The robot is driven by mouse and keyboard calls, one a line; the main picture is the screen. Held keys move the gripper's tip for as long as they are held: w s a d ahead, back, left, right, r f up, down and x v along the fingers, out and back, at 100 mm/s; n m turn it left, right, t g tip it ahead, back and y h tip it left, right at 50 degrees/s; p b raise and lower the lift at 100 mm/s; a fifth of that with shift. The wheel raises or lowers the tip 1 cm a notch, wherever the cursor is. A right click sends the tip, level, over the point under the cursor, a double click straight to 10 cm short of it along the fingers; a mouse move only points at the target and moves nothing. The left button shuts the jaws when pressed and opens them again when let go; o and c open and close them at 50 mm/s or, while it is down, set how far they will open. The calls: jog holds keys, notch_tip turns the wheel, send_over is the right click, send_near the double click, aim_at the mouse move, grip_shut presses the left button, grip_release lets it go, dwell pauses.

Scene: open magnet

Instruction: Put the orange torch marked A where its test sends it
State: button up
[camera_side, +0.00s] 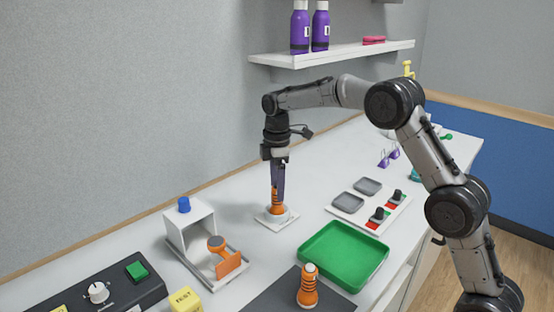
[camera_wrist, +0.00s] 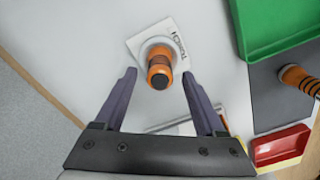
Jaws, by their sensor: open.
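An orange torch with dark bands (camera_side: 277,203) stands upright on a small white base plate (camera_side: 264,217). In the wrist view the torch (camera_wrist: 159,66) shows from above, its dark end facing me, beside partly readable lettering on the plate (camera_wrist: 178,43). My gripper (camera_side: 278,186) points down over this torch. In the wrist view its open fingers (camera_wrist: 159,75) are on either side of the torch, with gaps showing. A second orange torch (camera_side: 308,288) stands on a dark mat (camera_side: 275,298). I cannot read an A on either torch.
A green tray (camera_side: 318,262) lies right of the plate. A white frame (camera_side: 201,222) with a blue button (camera_side: 184,204) and orange paddle (camera_side: 227,261) stands left. A yellow TEST block (camera_side: 185,300), a knob panel (camera_side: 108,290) and a grey-pad board (camera_side: 347,202) are nearby.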

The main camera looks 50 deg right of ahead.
notch_tip(320, 180, up, 11)
jog(key=shift+f, duration=0.15)
dwell(0.4)
jog(key=s+a+r+t, duration=0.2)
jog(key=s+r, duration=0.6)
jog(key=r, duration=0.3)
jog(key=s+a+r+m+t, duration=0.2)
jog(key=s, duration=1.1)
jog(key=s+f+m+t, duration=0.1)
jog(key=s+f+m, duration=0.8)
jog(key=s+f, duration=0.5)
notch_tip(320, 180, down, 2)
jog(key=shift+s+a+f+m+t, duration=0.1)
jog(key=shift+s+a+m+t, duration=0.15)
jog(key=shift+s+m+t, duration=0.05)
